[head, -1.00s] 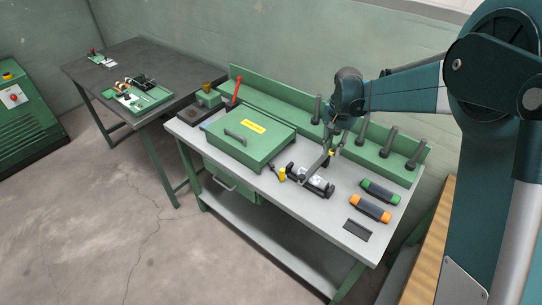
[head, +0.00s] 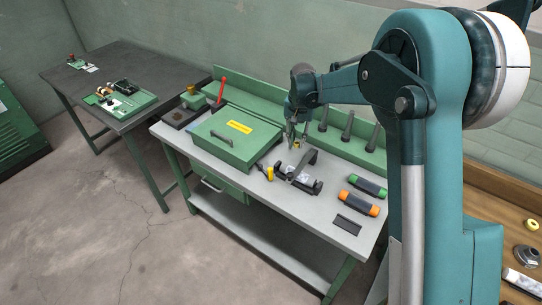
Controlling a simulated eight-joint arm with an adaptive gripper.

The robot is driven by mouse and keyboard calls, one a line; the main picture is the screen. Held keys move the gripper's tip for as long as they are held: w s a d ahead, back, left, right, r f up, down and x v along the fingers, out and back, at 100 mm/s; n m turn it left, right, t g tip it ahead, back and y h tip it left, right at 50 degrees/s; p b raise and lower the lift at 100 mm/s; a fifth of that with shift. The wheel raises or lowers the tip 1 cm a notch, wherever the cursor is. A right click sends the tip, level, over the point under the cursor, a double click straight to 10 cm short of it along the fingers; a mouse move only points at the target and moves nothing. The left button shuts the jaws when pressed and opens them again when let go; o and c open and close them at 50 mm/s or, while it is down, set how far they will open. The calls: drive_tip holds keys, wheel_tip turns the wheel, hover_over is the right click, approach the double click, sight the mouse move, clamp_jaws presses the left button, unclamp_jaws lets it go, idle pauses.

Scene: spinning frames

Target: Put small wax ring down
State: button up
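My gripper (head: 297,138) is over the back middle of the grey bench top (head: 325,213), pointing down. A small yellow piece (head: 296,144), which looks like the small wax ring, shows at its fingertips and appears to be held there. The fingers are small and partly blend with the dark fixture below, so the exact grip and the height over the bench are hard to tell. The black fixture (head: 284,172) with a grey upright bracket lies just in front of the gripper.
A green box (head: 222,149) stands left of the fixture, and a yellow-handled tool (head: 270,173) lies between them. Green and orange cylinders (head: 368,186) and a dark plate (head: 347,225) lie right. Dark posts (head: 348,125) line the back. Another yellow ring (head: 532,224) lies on a wooden bench.

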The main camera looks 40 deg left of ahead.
hover_over(295, 162)
drive_tip(key=shift+f, duration=3)
drive_tip(key=shift+f, duration=1.9)
drive_tip(key=shift+f, duration=0.1)
drive_tip(key=shift+o, duration=1)
drive_tip(key=o, duration=0.4)
